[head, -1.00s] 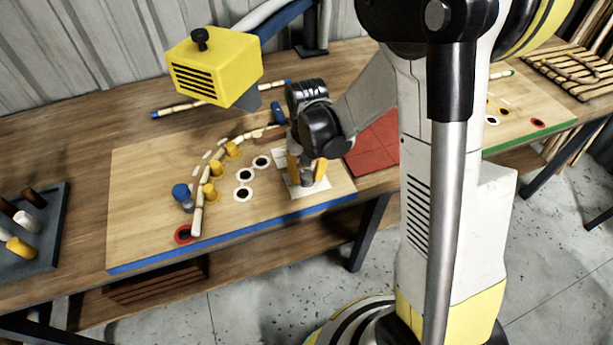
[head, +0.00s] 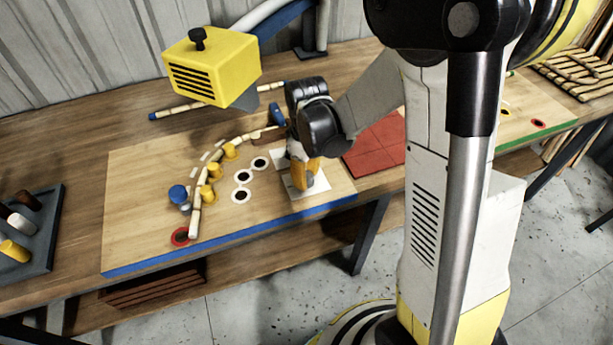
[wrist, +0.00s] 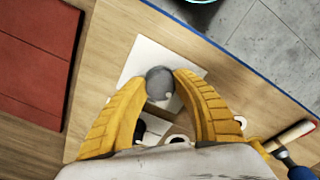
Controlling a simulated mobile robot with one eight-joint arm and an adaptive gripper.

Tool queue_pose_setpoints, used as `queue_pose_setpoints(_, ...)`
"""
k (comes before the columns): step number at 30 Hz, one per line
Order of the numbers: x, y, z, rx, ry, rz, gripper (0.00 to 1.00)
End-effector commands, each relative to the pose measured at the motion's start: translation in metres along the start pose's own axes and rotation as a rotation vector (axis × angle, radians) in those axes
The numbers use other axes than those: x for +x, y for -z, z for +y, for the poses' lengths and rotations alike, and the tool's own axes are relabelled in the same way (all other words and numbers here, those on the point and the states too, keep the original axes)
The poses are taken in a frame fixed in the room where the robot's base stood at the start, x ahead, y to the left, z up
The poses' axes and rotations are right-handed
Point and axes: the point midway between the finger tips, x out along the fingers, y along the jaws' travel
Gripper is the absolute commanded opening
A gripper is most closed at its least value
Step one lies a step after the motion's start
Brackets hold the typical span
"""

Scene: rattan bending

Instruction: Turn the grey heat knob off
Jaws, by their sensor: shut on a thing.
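The grey heat knob (wrist: 159,82) is round with a small light dot near its lower right rim. It sits on a white square plate (wrist: 140,57) on the wooden board. My gripper (wrist: 161,76) has its yellow fingers closed on both sides of the knob in the wrist view. In the head view my gripper (head: 306,180) points down over the white plate (head: 320,186) near the board's blue front edge, and its fingers mostly hide the knob. The yellow heater box (head: 208,68) with black slots and a black top knob hangs over the back of the board.
A pale rattan strip (head: 196,217) curves past yellow pegs (head: 208,193) and a blue-topped peg (head: 178,194) left of my gripper. A red tiled mat (head: 375,148) lies to the right. A dark tray (head: 38,238) with several pegs stands at far left.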

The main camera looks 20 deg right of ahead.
Motion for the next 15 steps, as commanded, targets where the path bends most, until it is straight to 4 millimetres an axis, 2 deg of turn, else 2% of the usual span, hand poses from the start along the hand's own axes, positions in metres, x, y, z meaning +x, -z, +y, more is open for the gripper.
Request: queue_pose_setpoints(15,0.0004,-0.0004,0.0000,-0.123,0.001,-0.001,0.03)
